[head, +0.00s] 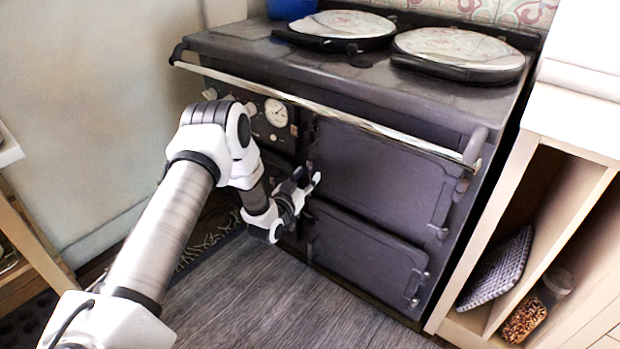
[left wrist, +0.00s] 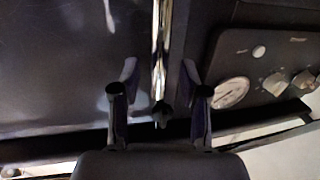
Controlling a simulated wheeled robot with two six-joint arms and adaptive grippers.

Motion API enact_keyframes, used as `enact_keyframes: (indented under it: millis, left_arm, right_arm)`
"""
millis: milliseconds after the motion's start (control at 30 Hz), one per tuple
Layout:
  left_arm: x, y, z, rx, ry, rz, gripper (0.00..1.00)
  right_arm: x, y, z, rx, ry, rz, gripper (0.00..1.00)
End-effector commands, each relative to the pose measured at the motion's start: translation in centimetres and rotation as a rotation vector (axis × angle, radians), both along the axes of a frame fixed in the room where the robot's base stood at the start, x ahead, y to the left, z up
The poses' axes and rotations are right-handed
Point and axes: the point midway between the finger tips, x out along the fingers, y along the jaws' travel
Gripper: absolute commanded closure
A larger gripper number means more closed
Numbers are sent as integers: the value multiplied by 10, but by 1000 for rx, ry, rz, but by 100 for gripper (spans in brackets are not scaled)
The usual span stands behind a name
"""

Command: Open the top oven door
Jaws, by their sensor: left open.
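The top oven door (head: 375,175) is a dark panel on the front of the range cooker, and it is shut. My left gripper (head: 308,178) is open at the left edge of this door. In the left wrist view, the two fingers of my left gripper (left wrist: 158,90) stand apart on either side of a shiny upright bar (left wrist: 161,45), which looks like the door's handle. Gaps show between the bar and both fingers. The handle is mostly hidden by the gripper in the head view. My right gripper is in neither view.
A chrome rail (head: 330,112) runs across the cooker's front above the doors. The lower oven door (head: 360,260) is shut. A control panel with a gauge (head: 276,112) is left of the top door. A wooden shelf unit (head: 530,210) stands at the right. The floor (head: 270,300) in front is clear.

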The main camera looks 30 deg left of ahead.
Motion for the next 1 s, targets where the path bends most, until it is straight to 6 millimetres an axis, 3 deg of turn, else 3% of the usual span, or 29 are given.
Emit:
enact_keyframes:
  millis: [167,400,433,533,567,1000]
  left_arm:
    - [23,2,-1,1,0,-1,56]
    - [26,3,-1,-1,3,0,56]
    - [26,3,-1,-1,3,0,59]
    - [26,3,-1,-1,3,0,95]
    - [26,3,-1,-1,3,0,100]
    - [19,4,0,0,2,21,100]
  right_arm:
    - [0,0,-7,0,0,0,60]
    - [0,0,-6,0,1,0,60]
    - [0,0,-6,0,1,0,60]
    - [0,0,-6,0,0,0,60]
    - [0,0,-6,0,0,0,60]
    - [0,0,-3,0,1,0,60]
